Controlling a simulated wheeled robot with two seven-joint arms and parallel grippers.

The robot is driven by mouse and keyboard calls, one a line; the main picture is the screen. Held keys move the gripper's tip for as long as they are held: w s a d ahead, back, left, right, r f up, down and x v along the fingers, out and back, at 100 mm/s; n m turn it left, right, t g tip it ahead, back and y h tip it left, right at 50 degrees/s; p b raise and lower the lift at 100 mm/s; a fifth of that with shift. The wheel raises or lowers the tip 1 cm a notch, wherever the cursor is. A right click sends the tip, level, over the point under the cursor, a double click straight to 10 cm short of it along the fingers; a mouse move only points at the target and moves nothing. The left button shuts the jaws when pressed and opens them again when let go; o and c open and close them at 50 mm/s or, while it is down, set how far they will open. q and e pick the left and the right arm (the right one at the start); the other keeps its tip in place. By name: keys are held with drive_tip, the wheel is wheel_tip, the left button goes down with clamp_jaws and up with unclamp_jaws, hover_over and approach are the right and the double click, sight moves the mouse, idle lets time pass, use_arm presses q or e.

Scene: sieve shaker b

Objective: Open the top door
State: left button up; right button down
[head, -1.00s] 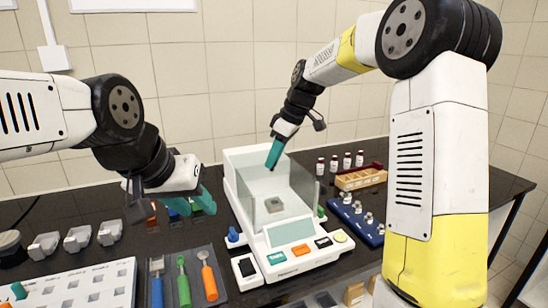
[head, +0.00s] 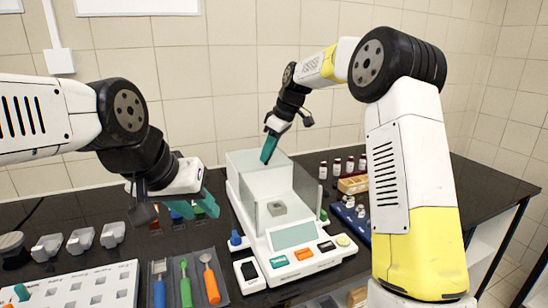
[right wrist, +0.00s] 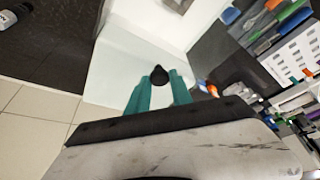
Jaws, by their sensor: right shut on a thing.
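The white balance (head: 295,258) stands on the dark bench with a clear-walled weighing chamber (head: 303,190) at its back. A small grey block (head: 277,208) sits inside the chamber. My right gripper (head: 268,150) reaches down to the chamber's top near the back. In the right wrist view its teal fingers are shut on a black knob (right wrist: 158,76), over a pale panel of the balance. The clear top door itself is hard to make out, so its exact position cannot be told. My left gripper (head: 195,207) is open and empty, left of the balance.
Several vials (head: 337,166), a wooden rack (head: 353,184) and a blue tray (head: 352,212) stand right of the balance. A dark tray (head: 171,291) with coloured-handled tools and a white perforated rack (head: 95,284) lie at front left. The tiled wall is behind.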

drive_tip(key=shift+w+a, duration=0.15)
drive_tip(key=shift+w, duration=0.3)
drive_tip(key=c, duration=1.1)
unclamp_jaws()
drive_tip(key=shift+c, duration=0.2)
drive_tip(key=shift+r, duration=0.1)
drive_tip(key=v, duration=0.7)
drive_tip(key=shift+r, duration=0.3)
drive_tip(key=shift+s+d, duration=0.15)
drive_tip(key=shift+d, duration=0.05)
